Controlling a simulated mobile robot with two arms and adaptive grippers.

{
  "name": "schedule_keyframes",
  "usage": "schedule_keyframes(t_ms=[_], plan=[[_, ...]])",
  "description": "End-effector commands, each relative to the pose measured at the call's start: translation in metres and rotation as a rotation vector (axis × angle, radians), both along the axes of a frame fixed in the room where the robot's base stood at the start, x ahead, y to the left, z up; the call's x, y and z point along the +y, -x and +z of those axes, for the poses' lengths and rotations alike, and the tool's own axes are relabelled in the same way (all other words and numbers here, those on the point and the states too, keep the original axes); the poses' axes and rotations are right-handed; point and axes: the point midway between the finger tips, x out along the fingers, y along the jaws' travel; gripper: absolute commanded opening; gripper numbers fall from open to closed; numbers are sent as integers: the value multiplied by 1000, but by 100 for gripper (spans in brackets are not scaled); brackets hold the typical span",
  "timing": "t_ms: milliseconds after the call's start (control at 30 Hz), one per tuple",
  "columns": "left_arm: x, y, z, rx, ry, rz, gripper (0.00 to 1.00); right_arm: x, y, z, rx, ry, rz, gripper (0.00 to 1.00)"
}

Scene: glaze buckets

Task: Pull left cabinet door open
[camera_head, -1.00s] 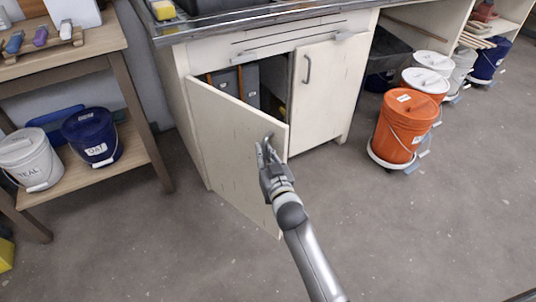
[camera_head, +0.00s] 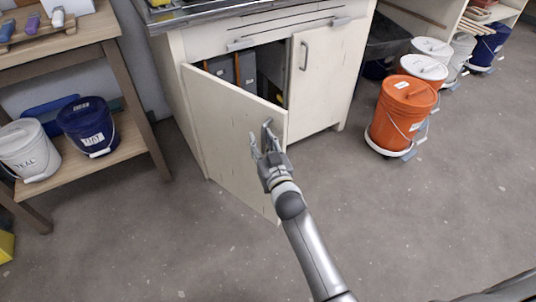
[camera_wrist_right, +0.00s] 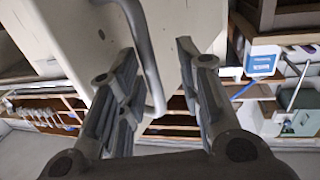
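The left cabinet door (camera_head: 228,135) is cream and stands swung well out from the cabinet (camera_head: 190,60), showing dark contents inside. Its grey handle (camera_head: 268,130) is near the door's free edge. My right gripper (camera_head: 260,140) is at the handle with its fingers spread apart. In the right wrist view, the curved handle (camera_wrist_right: 153,80) shows between the two open fingers, and the door panel (camera_wrist_right: 95,35) lies behind it. I cannot tell whether a finger touches the handle. My left gripper is not in view.
The closed right cabinet door (camera_head: 322,80) is beside the opening. An orange bucket (camera_head: 402,115) on a wheeled base stands to the right. A wooden shelf unit (camera_head: 130,150) with a white bucket (camera_head: 28,150) and a blue bucket (camera_head: 88,126) stands left. The floor in front is clear.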

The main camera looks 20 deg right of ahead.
Motion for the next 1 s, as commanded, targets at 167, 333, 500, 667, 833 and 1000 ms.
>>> schedule_keyframes(t_ms=[167,333,500,667,833,1000], plan=[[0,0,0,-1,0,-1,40,-2,32,-2,3,-1,0,33],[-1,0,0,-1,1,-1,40,-3,66,-2,4,-1,0,33],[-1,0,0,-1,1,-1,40,-5,93,-1,3,0,1,33],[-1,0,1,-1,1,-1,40,-5,107,-1,1,-1,1,33],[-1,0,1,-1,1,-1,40,-5,111,0,1,-1,1,33],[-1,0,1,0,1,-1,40,-5,111,0,1,0,1,33]])
